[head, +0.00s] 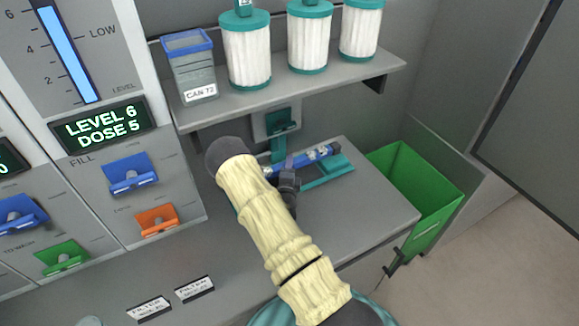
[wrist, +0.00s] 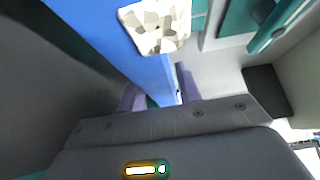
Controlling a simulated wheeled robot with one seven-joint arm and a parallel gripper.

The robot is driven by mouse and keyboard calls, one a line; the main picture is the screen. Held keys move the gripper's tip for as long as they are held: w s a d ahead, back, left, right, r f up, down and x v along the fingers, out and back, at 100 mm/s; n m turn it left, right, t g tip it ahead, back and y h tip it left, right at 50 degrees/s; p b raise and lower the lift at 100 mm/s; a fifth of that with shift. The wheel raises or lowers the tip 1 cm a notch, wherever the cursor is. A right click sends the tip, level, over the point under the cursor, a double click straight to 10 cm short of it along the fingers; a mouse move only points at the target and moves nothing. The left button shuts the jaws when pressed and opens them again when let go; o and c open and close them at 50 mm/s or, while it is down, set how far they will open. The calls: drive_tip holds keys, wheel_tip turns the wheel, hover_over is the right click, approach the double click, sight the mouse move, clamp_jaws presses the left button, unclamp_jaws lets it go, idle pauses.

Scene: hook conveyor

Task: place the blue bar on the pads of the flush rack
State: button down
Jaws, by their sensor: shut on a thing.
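The blue bar (head: 318,154) is in my gripper (head: 287,172), over the grey counter in the head view. My gripper is shut on it near its left part, and my arm hides some of that end. The teal flush rack (head: 335,172) lies on the counter just beside and below the bar. I cannot tell whether the bar touches its pads. In the wrist view the bar (wrist: 110,30) runs from the upper left down between my purple fingers (wrist: 160,92). A mottled white patch (wrist: 157,25) shows beside the bar there.
A shelf (head: 300,88) with several white-and-teal canisters (head: 246,52) and a blue-lidded can (head: 190,65) overhangs the counter's back. A teal wall fitting (head: 281,121) is behind the rack. A green bin (head: 415,190) stands at right. The counter's right front (head: 365,215) is clear.

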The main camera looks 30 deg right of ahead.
drive_tip(key=shift+s+f, duration=0.1)
drive_tip(key=shift+f, duration=0.2)
drive_tip(key=c, duration=1)
unclamp_jaws()
drive_tip(key=shift+f, duration=0.1)
drive_tip(key=shift+o, duration=0.2)
drive_tip(key=shift+f+b, duration=0.1)
drive_tip(key=shift+b, duration=0.2)
drive_tip(key=shift+s+a, duration=0.1)
drive_tip(key=shift+r+p, duration=0.5)
drive_tip(key=shift+p, duration=0.2)
drive_tip(key=b+v, duration=0.1)
drive_tip(key=v, duration=0.4)
drive_tip(key=b+v, duration=0.2)
drive_tip(key=v, duration=0.4)
drive_tip(key=shift+s+a+r, duration=0.15)
drive_tip(key=shift+s+r, duration=0.1)
